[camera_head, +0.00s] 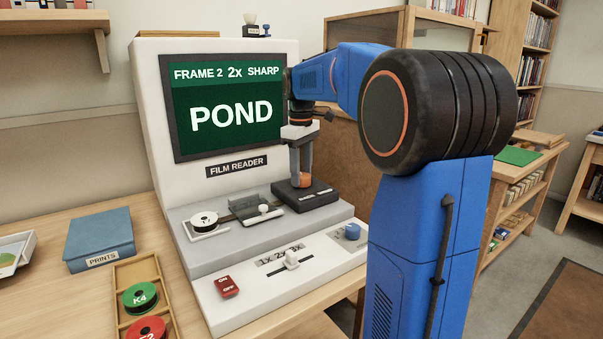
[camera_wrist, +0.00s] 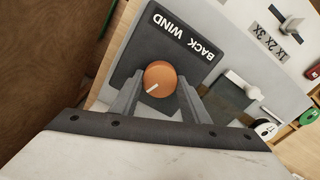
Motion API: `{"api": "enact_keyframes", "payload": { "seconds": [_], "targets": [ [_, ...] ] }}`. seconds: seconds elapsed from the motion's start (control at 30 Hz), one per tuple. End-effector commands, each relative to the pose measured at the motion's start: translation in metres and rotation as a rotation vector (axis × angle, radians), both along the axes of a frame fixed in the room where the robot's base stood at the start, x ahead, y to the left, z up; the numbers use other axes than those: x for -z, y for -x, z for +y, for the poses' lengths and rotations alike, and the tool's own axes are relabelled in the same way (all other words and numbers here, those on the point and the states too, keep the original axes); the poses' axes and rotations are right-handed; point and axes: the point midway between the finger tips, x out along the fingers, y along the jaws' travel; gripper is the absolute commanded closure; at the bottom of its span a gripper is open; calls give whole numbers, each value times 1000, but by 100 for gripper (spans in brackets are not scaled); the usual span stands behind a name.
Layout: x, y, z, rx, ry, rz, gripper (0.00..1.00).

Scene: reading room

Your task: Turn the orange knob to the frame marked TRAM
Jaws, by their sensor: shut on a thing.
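The orange knob (camera_head: 305,181) sits on a dark block on the right of the film reader's ledge. In the wrist view the knob (camera_wrist: 160,77) has a pale pointer line aimed toward the lower left, and the block (camera_wrist: 152,42) reads BACK and WIND. My gripper (camera_head: 301,170) reaches down from above and is shut on the knob, with a finger on either side of it in the wrist view (camera_wrist: 157,95). The film reader's screen (camera_head: 228,110) shows FRAME 2, 2x, SHARP and the picture word POND. TRAM is not visible on it.
In front are a red ON/OFF switch (camera_head: 227,286), a white 1x 2x 3x slider (camera_head: 291,259) and a blue knob (camera_head: 352,231). A white reel (camera_head: 204,219) sits left on the ledge. A wooden tray (camera_head: 121,295) with reels and a blue PRINTS box (camera_head: 99,240) stand left.

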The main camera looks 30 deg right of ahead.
Motion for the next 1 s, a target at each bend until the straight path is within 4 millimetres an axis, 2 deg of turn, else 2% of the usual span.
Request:
{"api": "enact_keyframes", "payload": {
  "seconds": [0.17, 0.7, 1.0],
  "targets": [
    [0, 0, 0, 68, 0, 1, 81],
    [0, 0, -1, 473, 0, 1, 81],
    [0, -1, -1, 627, 1, 0, 81]
  ]
}}
